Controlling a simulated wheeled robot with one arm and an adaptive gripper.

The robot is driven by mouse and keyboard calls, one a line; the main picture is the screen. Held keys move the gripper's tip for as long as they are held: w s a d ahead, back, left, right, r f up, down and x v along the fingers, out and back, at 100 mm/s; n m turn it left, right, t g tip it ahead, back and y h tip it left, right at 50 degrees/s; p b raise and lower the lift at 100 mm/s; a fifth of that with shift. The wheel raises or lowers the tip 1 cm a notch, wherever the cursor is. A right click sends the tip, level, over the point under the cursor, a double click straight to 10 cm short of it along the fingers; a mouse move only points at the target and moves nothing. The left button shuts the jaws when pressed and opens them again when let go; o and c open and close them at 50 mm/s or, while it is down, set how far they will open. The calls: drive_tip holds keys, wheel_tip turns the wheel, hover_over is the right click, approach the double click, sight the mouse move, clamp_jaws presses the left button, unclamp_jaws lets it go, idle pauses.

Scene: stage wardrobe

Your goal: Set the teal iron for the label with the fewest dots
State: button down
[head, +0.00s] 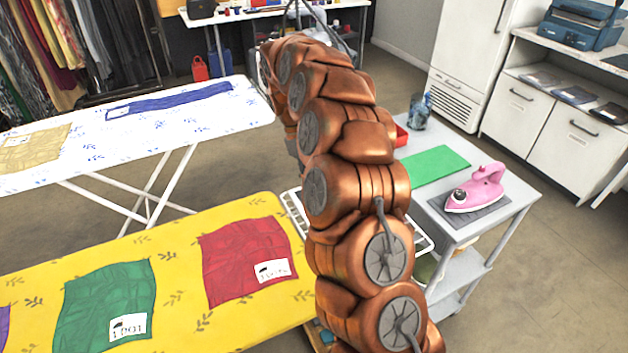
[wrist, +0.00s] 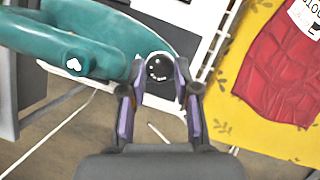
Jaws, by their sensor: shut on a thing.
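The teal iron (wrist: 82,40) shows in the wrist view, with a round black dial (wrist: 158,67) that has white marks. My gripper (wrist: 160,80) is shut on this dial, one finger on each side of it. In the head view my arm hides the gripper and the teal iron. A red cloth (head: 245,255) bears a white label (head: 272,270), and a green cloth (head: 108,300) bears another label (head: 128,327); the dots on them are too small to count. The red cloth also shows in the wrist view (wrist: 275,70), its label cut by the frame edge.
A pink iron (head: 480,188) rests on a grey cart (head: 515,205) beside a green mat (head: 435,165). Both cloths lie on a yellow ironing board (head: 185,240). A white board (head: 60,160) behind holds a blue cloth (head: 170,100) and a tan cloth (head: 35,148). A white wire rack (head: 290,205) adjoins the cart.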

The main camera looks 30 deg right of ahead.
drive_tip(key=shift+m, duration=0.3)
idle(0.4)
drive_tip(key=c, duration=0.8)
unclamp_jaws()
